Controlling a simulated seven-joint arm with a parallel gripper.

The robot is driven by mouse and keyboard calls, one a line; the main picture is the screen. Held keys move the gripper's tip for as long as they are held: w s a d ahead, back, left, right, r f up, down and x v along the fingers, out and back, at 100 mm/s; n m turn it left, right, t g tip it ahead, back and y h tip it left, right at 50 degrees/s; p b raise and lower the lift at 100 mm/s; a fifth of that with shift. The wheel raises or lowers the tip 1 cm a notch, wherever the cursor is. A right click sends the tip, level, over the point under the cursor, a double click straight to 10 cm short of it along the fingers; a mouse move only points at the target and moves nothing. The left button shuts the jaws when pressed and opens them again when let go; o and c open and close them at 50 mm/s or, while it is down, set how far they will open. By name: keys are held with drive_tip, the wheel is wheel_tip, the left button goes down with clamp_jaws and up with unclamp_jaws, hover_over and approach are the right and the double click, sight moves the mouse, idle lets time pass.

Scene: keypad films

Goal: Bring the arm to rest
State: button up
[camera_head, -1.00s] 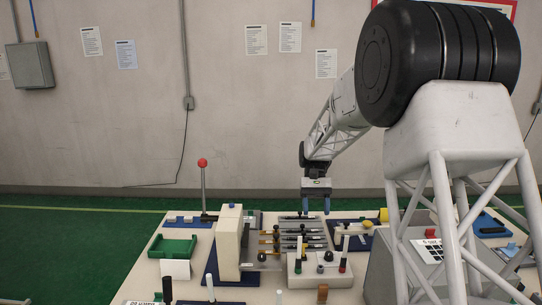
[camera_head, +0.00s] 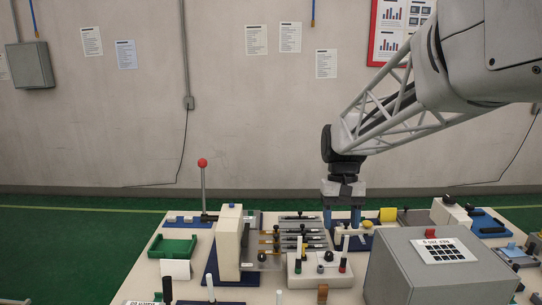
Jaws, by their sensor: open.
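My gripper (camera_head: 341,217) has two blue fingers that point down over the back middle of the table. The fingers stand apart with nothing seen between them. The fingertips are close above or behind a small block on a blue base; I cannot tell whether they touch anything. My arm reaches in from the upper right.
A grey box with a keypad (camera_head: 444,251) stands at the front right. A red-knobbed lever (camera_head: 203,185), a green tray (camera_head: 173,247) and a cream upright block (camera_head: 228,240) are at the left. A control box with knobs (camera_head: 320,271) is at the middle front. The table (camera_head: 136,289) is crowded.

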drive_tip(key=s+d+f+t, duration=0.1)
drive_tip(key=s+t, duration=0.2)
drive_tip(key=s, duration=0.9)
drive_tip(key=s+d+f+t, duration=0.1)
drive_tip(key=s+f+t, duration=0.1)
drive_tip(key=s, duration=1.1)
drive_tip(key=shift+t, duration=0.5)
